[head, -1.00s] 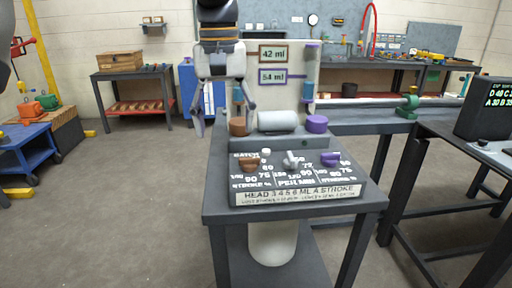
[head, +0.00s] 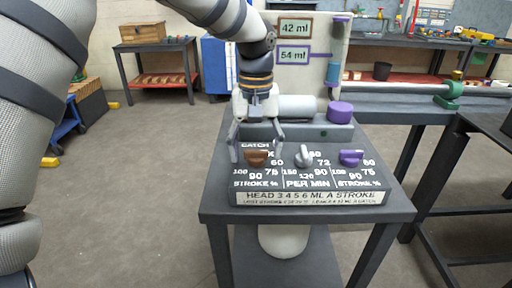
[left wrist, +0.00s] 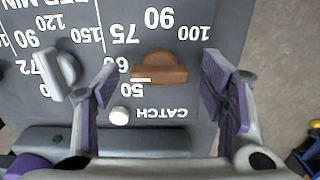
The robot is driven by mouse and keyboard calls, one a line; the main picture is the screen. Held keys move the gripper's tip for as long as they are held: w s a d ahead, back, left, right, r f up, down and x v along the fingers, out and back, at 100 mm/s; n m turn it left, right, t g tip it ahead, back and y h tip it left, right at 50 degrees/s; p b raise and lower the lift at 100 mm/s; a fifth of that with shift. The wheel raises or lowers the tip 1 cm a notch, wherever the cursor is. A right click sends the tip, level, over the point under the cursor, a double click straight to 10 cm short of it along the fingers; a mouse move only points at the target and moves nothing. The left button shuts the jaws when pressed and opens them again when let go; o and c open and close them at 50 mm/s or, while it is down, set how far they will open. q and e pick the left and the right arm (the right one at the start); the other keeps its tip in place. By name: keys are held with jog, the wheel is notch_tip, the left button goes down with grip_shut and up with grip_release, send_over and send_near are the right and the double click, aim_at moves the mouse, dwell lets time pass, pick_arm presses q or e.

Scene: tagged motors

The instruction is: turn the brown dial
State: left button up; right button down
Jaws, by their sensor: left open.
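The brown dial (head: 257,157) sits at the left of the sloped control panel (head: 310,197), among printed numbers. In the left wrist view the brown dial (left wrist: 159,67) lies between my fingers and beyond their tips, with its pointer bar across the picture and a white mark near the 60. My left gripper (head: 256,150) is open and empty above the panel's left part, its fingers on either side of the dial. It also shows in the left wrist view (left wrist: 160,75). Contact with the dial cannot be told. My right gripper is not in view.
A grey dial (head: 304,155) and a purple dial (head: 351,157) sit to the right on the panel. Behind are a grey cylinder (head: 298,107), a purple cap (head: 340,112) and a board reading 42 ml (head: 295,28) and 54 ml.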

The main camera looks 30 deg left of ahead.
pick_arm(q)
jog(key=c, duration=1.2)
jog(key=shift+o, duration=0.2)
jog(key=shift+m, duration=0.4)
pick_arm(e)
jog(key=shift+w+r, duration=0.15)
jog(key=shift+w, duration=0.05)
pick_arm(q)
jog(key=shift+m+p, duration=0.3)
jog(key=shift+m, duration=1.1)
jog(key=m, duration=0.5)
jog(key=shift+f, duration=0.1)
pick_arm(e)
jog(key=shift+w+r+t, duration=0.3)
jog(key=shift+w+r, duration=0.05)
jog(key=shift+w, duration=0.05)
pick_arm(q)
jog(key=shift+m, duration=0.3)
